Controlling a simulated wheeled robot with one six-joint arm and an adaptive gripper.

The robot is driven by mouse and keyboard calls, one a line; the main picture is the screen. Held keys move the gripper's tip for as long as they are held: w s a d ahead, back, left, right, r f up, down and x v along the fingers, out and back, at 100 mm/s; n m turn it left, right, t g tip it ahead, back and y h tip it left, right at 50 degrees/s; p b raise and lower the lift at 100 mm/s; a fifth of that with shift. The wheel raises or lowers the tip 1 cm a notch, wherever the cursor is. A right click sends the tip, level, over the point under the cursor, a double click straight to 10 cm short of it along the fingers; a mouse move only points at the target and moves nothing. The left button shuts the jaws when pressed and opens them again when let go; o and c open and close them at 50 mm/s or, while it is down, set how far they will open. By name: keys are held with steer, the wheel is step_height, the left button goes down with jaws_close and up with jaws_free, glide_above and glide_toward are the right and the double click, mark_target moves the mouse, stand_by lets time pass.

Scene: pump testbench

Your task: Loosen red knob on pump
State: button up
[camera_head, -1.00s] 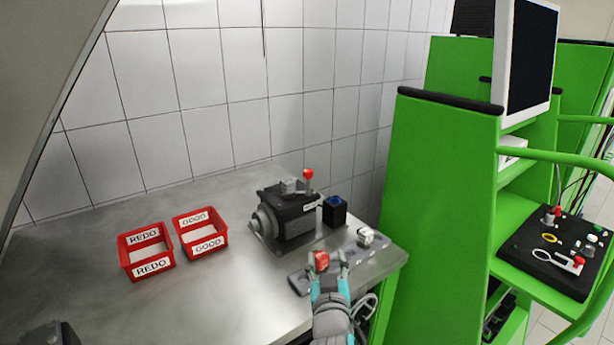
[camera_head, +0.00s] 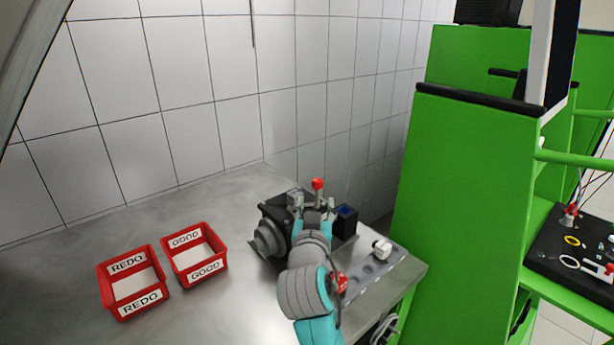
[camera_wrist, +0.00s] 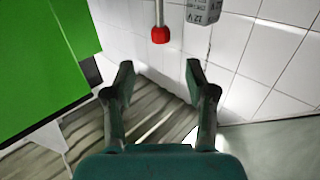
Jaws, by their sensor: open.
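The pump (camera_head: 274,222) is a dark grey block with a round grey flange at its left, on the metal bench. A red knob (camera_head: 317,184) stands on a stem at its top. In the wrist view the red knob (camera_wrist: 160,35) is on a pale metal stem, beyond the fingertips and roughly centred between them, not gripped. My gripper (camera_head: 314,212) is in front of the pump, just below the knob in the head view, and hides part of the pump. In the wrist view my gripper (camera_wrist: 161,77) is open, with nothing between its fingers.
A black box with a blue top (camera_head: 346,220) stands right of the pump. A grey plate (camera_head: 385,262) carries a white piece (camera_head: 381,248); a second red part (camera_head: 337,283) shows beside my arm. Red REDO (camera_head: 133,282) and GOOD (camera_head: 194,254) bins sit left. A green cabinet (camera_head: 470,200) bounds the right.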

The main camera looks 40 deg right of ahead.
mark_target(317, 185)
steer(key=x, duration=1.1)
jaws_close()
